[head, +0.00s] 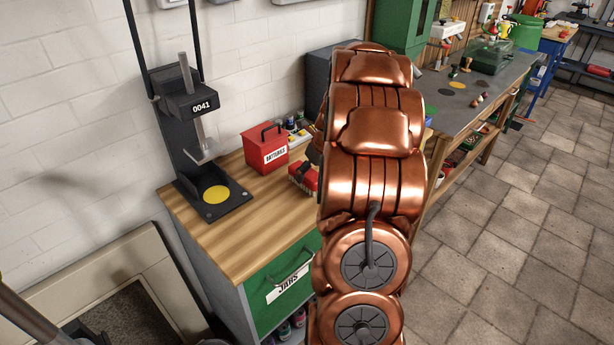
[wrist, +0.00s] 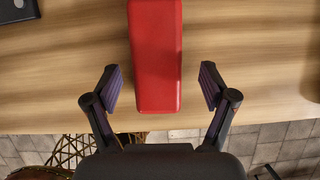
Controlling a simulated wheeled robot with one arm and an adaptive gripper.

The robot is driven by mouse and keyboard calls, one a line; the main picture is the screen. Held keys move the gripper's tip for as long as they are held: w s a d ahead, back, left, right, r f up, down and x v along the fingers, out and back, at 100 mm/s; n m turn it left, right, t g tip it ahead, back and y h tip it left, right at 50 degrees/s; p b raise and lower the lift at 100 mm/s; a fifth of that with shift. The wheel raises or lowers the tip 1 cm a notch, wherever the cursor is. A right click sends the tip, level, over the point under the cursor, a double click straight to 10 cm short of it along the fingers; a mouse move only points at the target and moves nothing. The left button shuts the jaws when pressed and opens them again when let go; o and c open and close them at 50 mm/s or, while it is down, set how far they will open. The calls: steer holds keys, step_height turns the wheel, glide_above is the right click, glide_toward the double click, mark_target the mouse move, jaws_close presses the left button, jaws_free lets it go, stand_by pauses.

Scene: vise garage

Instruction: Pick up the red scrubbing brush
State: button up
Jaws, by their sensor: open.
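The red scrubbing brush (head: 304,178) lies on the wooden worktop near its front edge, partly hidden by my arm in the head view. In the wrist view a plain red block, apparently the brush's back (wrist: 155,50), runs from the top of the picture down to between my fingers. My gripper (wrist: 161,86) is open, with one dark finger on each side of the red block and a visible gap on both sides. How high the gripper is above the block is hard to tell. My arm hides the gripper in the head view.
A red box with a white label (head: 264,147) stands just behind the brush, with small bottles (head: 298,130) beside it. A black press marked 0041 (head: 188,107) stands at the worktop's left. The wooden worktop (head: 238,232) is bare in front. A green JARS drawer (head: 285,285) is below.

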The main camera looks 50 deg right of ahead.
mark_target(308, 173)
steer(key=shift+p+x, duration=0.55)
steer(key=shift+x, duration=1.3)
steer(key=shift+w+a, duration=0.15)
steer(key=shift+w, duration=0.05)
steer(key=c, duration=1.3)
